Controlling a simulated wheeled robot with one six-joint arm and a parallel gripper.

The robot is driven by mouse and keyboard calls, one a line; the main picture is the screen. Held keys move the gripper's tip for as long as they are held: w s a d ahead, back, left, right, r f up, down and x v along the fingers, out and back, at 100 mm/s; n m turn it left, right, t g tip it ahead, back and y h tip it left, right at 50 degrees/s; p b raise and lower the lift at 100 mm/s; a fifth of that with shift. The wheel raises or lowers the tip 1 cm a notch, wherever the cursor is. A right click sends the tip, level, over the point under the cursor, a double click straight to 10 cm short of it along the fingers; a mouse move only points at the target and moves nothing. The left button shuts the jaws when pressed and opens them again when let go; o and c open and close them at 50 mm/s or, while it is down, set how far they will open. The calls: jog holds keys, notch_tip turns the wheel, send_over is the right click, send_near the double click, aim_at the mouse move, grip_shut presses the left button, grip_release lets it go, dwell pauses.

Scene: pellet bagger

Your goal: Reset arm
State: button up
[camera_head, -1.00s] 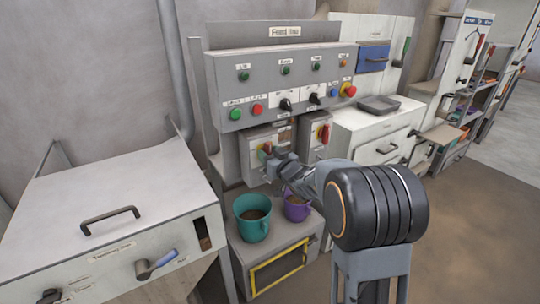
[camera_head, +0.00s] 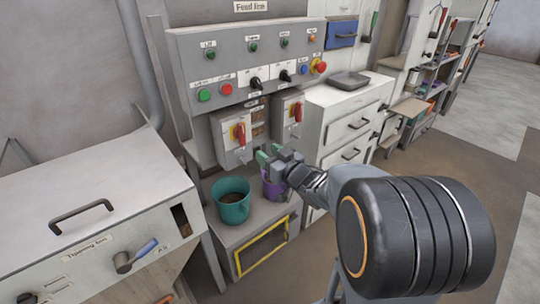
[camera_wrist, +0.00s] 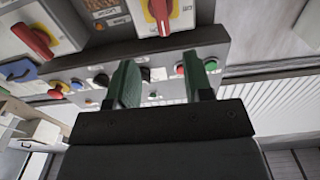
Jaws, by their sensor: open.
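My gripper (camera_head: 268,155) is open and empty in the head view, just above the purple bucket (camera_head: 273,187) and below the two red-handled switch boxes. Its green fingers stand apart in the wrist view (camera_wrist: 162,82), with nothing between them. The left switch box (camera_head: 233,137) has a red handle on a yellow plate, and the right switch box (camera_head: 289,113) has a similar red handle. My arm reaches in from the lower right and hides part of the purple bucket.
The Feed line panel (camera_head: 220,65) with buttons and knobs is above. A white cabinet (camera_head: 325,112) is at right, a tipping bin (camera_head: 80,215) at left.

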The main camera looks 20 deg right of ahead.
jog(key=shift+s, duration=0.2)
dwell(0.4)
jog(key=d+f+m+g+h, duration=0.2)
jog(key=d+f+g+h, duration=0.2)
jog(key=d+f+h, duration=0.2)
jog(key=s+d+f+m+g+h+p, duration=0.1)
jog(key=s+f+m+g+h+p, duration=0.15)
jog(key=s+g, duration=0.45)
jog(key=s+a+r+n+g+y+p, duration=0.1)
jog(key=s+a+r+p, duration=0.4)
jog(key=s+a+r, duration=0.5)
jog(key=shift+s+a+g+y+p, duration=0.4)
jog(key=shift+s+a+g+y, duration=0.4)
jog(key=shift+y, duration=0.15)
jog(key=shift+r, duration=0.1)
